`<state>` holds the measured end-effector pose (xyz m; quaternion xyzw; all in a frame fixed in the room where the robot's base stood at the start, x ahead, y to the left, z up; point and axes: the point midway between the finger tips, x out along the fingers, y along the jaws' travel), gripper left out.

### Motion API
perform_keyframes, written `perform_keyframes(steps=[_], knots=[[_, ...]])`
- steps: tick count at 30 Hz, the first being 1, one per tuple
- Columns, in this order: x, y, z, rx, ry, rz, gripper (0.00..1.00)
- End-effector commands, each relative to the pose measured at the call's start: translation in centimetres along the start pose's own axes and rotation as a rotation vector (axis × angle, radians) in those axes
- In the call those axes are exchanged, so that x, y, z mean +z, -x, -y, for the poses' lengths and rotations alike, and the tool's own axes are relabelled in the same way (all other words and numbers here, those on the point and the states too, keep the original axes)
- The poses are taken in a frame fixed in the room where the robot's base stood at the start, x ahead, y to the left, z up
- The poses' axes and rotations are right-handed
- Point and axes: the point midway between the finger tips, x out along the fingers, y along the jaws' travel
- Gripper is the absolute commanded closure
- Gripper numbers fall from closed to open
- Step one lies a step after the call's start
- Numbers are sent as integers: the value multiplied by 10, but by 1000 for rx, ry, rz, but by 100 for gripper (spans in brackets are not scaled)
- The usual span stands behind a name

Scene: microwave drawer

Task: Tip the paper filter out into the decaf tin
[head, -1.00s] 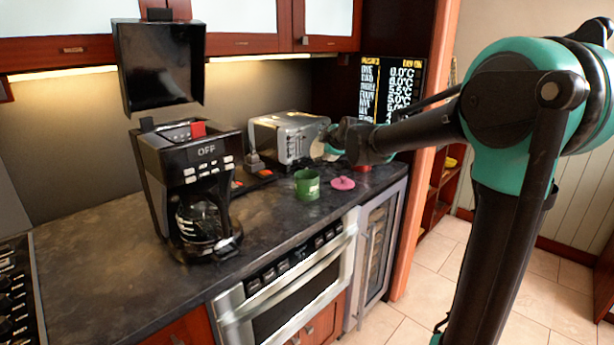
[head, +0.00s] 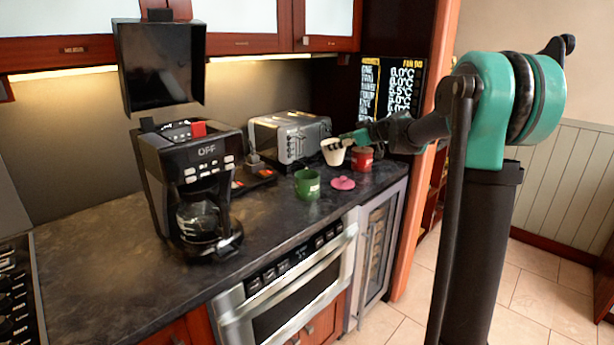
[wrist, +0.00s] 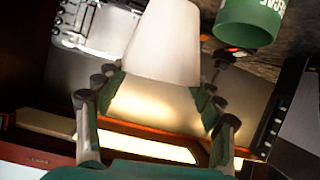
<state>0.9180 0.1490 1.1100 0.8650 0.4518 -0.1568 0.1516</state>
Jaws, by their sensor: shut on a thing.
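My gripper (head: 346,140) is shut on the white paper filter (head: 333,153), a cup-like piece, and holds it in front of the toaster's right end. The filter looks nearly upright in the head view. In the wrist view the filter (wrist: 165,42) sits between the two fingers. A green tin (head: 307,186) stands open on the counter, left of and nearer than the filter; the wrist view shows part of the green tin (wrist: 245,24) with a pale label, partly cut off. A red tin (head: 362,158) stands just right of the filter. Which tin is decaf is not clearly readable.
A pink lid (head: 343,183) lies right of the green tin. A toaster (head: 288,138) stands behind, and a coffee maker (head: 190,185) with a glass pot at the left. A dark board with yellow and white text (head: 390,88) stands behind the gripper. The front left counter is clear.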

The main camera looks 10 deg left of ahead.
Motion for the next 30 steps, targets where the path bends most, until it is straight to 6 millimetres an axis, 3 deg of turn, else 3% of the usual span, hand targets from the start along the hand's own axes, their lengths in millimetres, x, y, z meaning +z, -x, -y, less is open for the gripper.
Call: perform_keyframes(steps=[8, 21, 30], knots=[[-5, 2, -1, 2, 3, 2, 47], [-36, 16, -5, 3, 5, 3, 47], [-36, 16, -5, 3, 5, 3, 47]])
